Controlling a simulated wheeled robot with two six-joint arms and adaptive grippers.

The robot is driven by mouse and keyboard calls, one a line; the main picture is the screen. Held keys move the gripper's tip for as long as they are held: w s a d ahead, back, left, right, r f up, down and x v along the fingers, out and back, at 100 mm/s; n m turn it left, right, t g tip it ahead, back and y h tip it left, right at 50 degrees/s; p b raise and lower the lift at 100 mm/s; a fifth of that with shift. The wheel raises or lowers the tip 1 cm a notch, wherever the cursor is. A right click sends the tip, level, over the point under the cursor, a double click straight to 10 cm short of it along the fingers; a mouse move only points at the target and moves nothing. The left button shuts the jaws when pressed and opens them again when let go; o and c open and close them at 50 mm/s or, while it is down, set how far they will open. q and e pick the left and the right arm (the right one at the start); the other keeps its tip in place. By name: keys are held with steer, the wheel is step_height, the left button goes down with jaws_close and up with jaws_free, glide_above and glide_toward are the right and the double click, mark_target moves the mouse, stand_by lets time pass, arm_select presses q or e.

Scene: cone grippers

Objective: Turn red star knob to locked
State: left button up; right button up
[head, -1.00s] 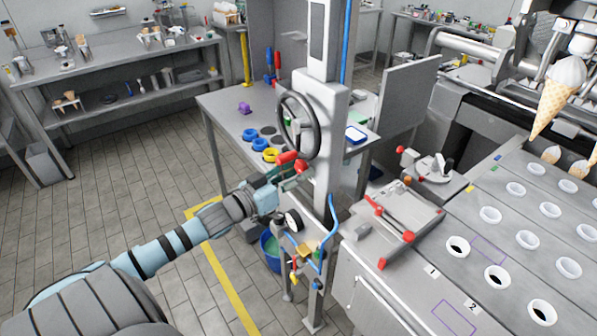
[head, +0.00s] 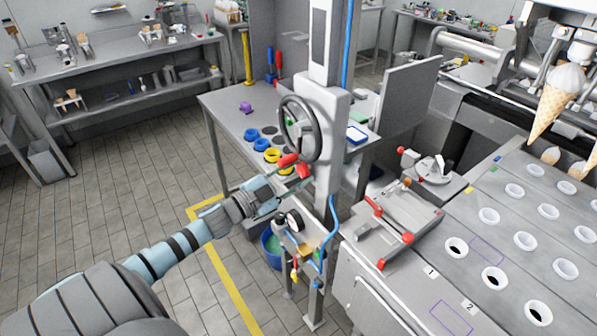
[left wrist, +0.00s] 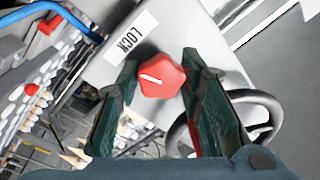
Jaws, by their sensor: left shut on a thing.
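The red star knob (left wrist: 160,78) sits on a grey column, with a white pointer line on its face. In the left wrist view a white LOCK label (left wrist: 131,38) lies just above and left of it, and the line runs roughly left. My left gripper (left wrist: 160,68) has its dark green fingers on either side of the knob and is shut on it. In the head view the knob (head: 304,171) shows at the tip of my left gripper (head: 294,182), partly hidden by it. My right gripper is not in view.
A handwheel (head: 299,128) with a red grip (head: 288,160) is close above the knob. A gauge (head: 295,220) and blue hose (head: 332,235) are below. A clamp plate (head: 397,222) with red handles is to the right. Open floor lies left.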

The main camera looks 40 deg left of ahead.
arm_select(q)
steer(key=shift+r+m+h, duration=0.1)
steer(key=shift+m+h, duration=0.2)
steer(key=shift+m, duration=1.9)
steer(key=o, duration=1.2)
steer(key=shift+c, duration=0.2)
steer(key=shift+s+a, duration=0.1)
steer(key=shift+s, duration=0.2)
steer(key=v, duration=0.7)
steer(key=shift+s, duration=0.15)
